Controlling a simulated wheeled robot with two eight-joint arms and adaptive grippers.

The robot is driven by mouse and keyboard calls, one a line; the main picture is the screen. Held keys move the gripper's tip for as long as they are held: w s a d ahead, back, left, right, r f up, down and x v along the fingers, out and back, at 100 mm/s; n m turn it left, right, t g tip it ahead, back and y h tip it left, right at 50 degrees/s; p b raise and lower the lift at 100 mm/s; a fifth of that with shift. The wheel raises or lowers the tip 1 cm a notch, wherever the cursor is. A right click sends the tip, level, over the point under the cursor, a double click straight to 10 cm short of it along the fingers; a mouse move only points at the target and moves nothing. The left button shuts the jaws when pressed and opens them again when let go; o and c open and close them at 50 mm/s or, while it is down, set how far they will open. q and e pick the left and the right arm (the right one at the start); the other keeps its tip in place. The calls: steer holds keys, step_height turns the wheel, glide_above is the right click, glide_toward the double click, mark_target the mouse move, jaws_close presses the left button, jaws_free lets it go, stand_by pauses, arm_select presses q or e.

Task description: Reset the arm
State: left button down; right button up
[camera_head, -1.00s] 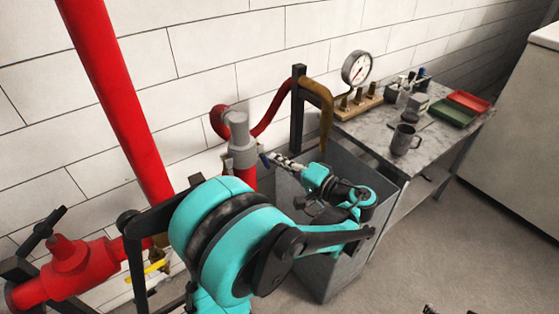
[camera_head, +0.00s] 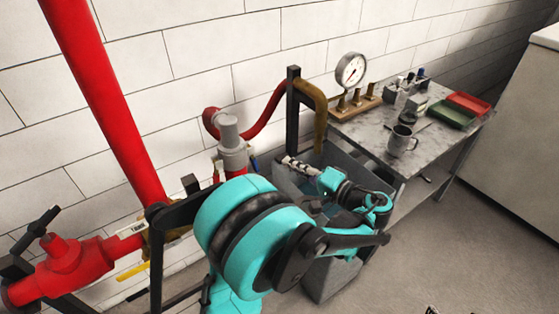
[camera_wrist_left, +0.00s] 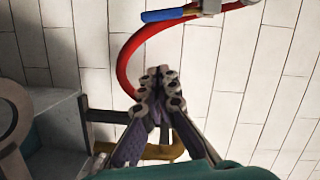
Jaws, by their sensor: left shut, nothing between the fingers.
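My left arm is teal and black and reaches over the grey open-topped bin (camera_head: 351,166). My left gripper (camera_head: 287,161) points left and toward the wall, near the bin's far left corner. In the left wrist view its fingers (camera_wrist_left: 158,78) are together, with nothing between them. The red hose (camera_wrist_left: 124,62) curves behind the fingertips. Small dark parts at the bottom edge of the head view move with my body and may be my right gripper (camera_head: 432,310); its jaws cannot be made out.
A grey-capped red standpipe (camera_head: 230,140) stands left of the gripper, with a blue handle (camera_wrist_left: 170,14) close by. A dark post (camera_head: 293,110) holds the ochre hose end (camera_head: 320,115).

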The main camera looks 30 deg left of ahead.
arm_select(q)
steer(key=s+d+p, duration=0.1)
steer(key=d, duration=0.4)
steer(key=s+a+f+m+t+h, duration=0.1)
steer(key=s+a+f+m+h, duration=0.25)
steer(key=s+f+h, duration=0.35)
steer(key=s+d+f+n+t+h, duration=0.1)
steer(key=s+d+n+t+h, duration=0.1)
steer(key=s+d+h, duration=0.4)
steer(key=d+t+h, duration=0.1)
steer(key=d+h, duration=0.3)
steer(key=shift+s, duration=0.25)
